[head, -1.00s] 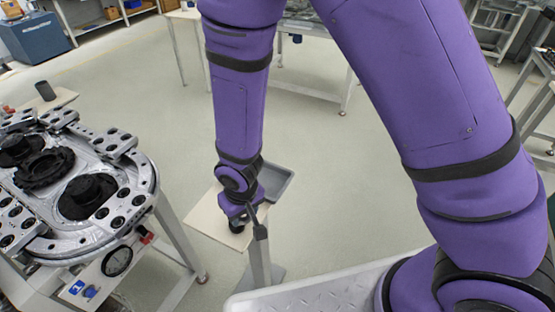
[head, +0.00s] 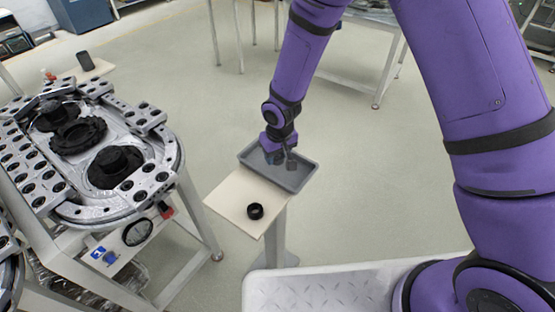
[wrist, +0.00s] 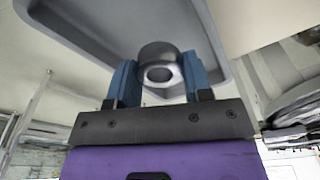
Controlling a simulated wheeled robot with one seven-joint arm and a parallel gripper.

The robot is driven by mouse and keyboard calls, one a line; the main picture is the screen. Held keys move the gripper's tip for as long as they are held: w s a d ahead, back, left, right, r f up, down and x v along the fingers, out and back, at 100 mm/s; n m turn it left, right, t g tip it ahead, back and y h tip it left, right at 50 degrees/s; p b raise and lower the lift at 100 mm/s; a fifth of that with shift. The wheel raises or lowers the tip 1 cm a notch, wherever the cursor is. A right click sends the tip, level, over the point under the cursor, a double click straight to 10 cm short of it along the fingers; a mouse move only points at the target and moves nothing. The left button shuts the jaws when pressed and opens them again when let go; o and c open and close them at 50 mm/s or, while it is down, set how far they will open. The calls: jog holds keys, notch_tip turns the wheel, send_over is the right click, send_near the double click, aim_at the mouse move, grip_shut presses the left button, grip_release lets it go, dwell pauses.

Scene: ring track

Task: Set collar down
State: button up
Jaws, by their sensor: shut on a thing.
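My gripper (head: 275,156) is low over the grey tray (head: 303,182) in the head view. In the wrist view, my gripper's blue fingers (wrist: 159,80) are shut on a grey collar (wrist: 156,52), a round piece with a hole through it. The tray (wrist: 82,40) lies behind the collar there. I cannot tell whether the collar touches the tray floor. A black ring (head: 255,211) lies apart from my gripper on the pale board in the head view.
The pale board (head: 232,196) sits on a post stand beside the tray. A metal ring-track table (head: 150,205) with black round parts stands to the left. A white textured surface (head: 320,290) is at the front. Open floor lies beyond the tray.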

aim_at(277, 160)
jog(key=shift+w+d+f, duration=0.1)
jog(key=shift+w, duration=0.4)
jog(key=shift+f, duration=1.7)
jog(key=shift+f, duration=0.15)
jog(key=o, duration=1.1)
